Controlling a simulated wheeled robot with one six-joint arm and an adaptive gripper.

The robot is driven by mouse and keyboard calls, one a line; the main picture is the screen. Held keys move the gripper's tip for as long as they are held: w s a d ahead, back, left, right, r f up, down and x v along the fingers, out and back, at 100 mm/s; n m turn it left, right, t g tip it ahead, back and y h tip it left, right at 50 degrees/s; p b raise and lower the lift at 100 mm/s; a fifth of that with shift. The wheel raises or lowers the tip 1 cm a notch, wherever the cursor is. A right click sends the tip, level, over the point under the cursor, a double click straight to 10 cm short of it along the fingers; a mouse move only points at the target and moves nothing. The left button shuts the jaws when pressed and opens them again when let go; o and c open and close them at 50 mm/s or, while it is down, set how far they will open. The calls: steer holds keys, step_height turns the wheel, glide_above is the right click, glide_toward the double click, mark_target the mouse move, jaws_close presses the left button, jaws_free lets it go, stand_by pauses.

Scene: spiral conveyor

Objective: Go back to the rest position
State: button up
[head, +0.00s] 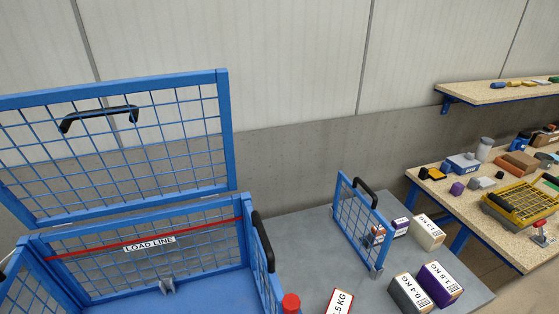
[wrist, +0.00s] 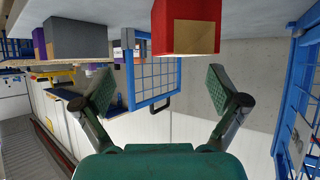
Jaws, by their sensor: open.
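My green gripper (wrist: 160,92) shows in the wrist view with its two fingers spread wide and nothing between the pads. That view appears upside down. A red box with a tan face (wrist: 186,32) sits at its top, apart from the fingers. A blue mesh panel with a black handle (wrist: 152,82) stands beyond the fingers. I do not make out my gripper in the head view.
A blue mesh crate (head: 75,243) with a raised lid (head: 228,130) stands at left. On the grey table (head: 315,240) are a mesh panel (head: 362,222) and several weight-labelled boxes (head: 440,282). A cluttered workbench (head: 440,205) and shelf (head: 500,93) are at right.

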steer(key=s+r+n+t+y, duration=0.1)
steer(key=s+r+n+y, duration=0.2)
steer(key=s, duration=1.7)
steer(key=s+r+t, duration=0.2)
steer(key=s+r, duration=1)
steer(key=shift+s+d+r+y, duration=0.2)
steer(key=shift+s+d+y, duration=0.1)
steer(key=shift+s+d, duration=0.1)
